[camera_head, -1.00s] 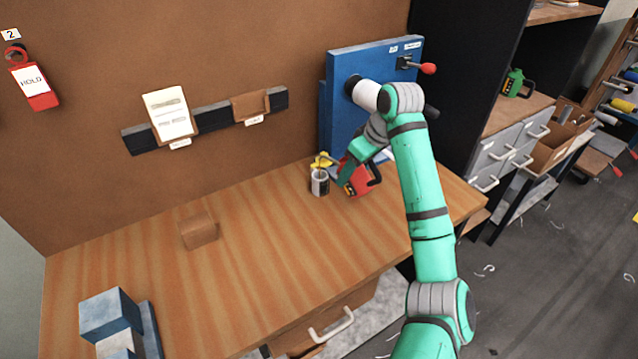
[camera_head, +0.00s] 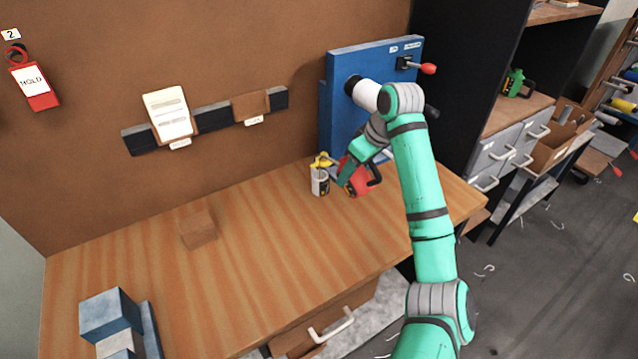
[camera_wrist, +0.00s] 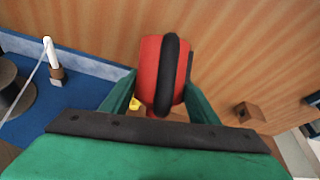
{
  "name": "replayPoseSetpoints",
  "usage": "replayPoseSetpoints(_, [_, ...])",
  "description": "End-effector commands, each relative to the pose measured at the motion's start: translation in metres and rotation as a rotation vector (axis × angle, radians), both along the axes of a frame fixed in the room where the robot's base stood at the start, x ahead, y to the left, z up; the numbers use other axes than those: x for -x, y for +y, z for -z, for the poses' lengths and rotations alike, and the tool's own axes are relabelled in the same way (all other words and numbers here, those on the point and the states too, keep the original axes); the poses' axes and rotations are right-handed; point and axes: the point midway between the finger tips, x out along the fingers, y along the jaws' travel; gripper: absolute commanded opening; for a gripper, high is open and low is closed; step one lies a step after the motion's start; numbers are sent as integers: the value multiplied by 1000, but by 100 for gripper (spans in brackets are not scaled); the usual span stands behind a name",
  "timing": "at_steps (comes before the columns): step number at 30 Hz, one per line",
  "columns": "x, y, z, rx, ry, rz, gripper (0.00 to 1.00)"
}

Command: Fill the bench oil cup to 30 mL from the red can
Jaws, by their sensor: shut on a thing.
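The red can (camera_head: 356,178) is held in my gripper (camera_wrist: 160,108), whose green fingers close on its two sides. In the head view it leans left toward the oil cup (camera_head: 319,182), a small pale cup with a dark marking standing on the bench. A yellow part (camera_head: 321,160) shows at the cup's top; I cannot tell whether it belongs to the can's spout. The cup's oil level cannot be read. In the wrist view the can's red body (camera_wrist: 150,75) and black handle (camera_wrist: 168,75) show, and the cup is hidden.
A blue panel (camera_head: 350,65) with a red-knobbed lever (camera_head: 427,68) stands behind my arm. A green can (camera_head: 516,83) is on the shelf at right. A wooden block (camera_head: 198,229) and blue-grey blocks (camera_head: 110,318) sit left; the middle bench is clear.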

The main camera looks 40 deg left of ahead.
Motion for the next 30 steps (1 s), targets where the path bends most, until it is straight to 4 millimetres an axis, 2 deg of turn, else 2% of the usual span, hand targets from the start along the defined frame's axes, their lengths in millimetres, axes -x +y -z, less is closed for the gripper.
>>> replayPoseSetpoints(13, [0, 0, 0, -4, -1, 0, 1])
replayPoseSetpoints(21, [0, -3, 15, -107, -15, 0, 1])
replayPoseSetpoints(30, [0, -3, 16, -127, -21, 0, 1])
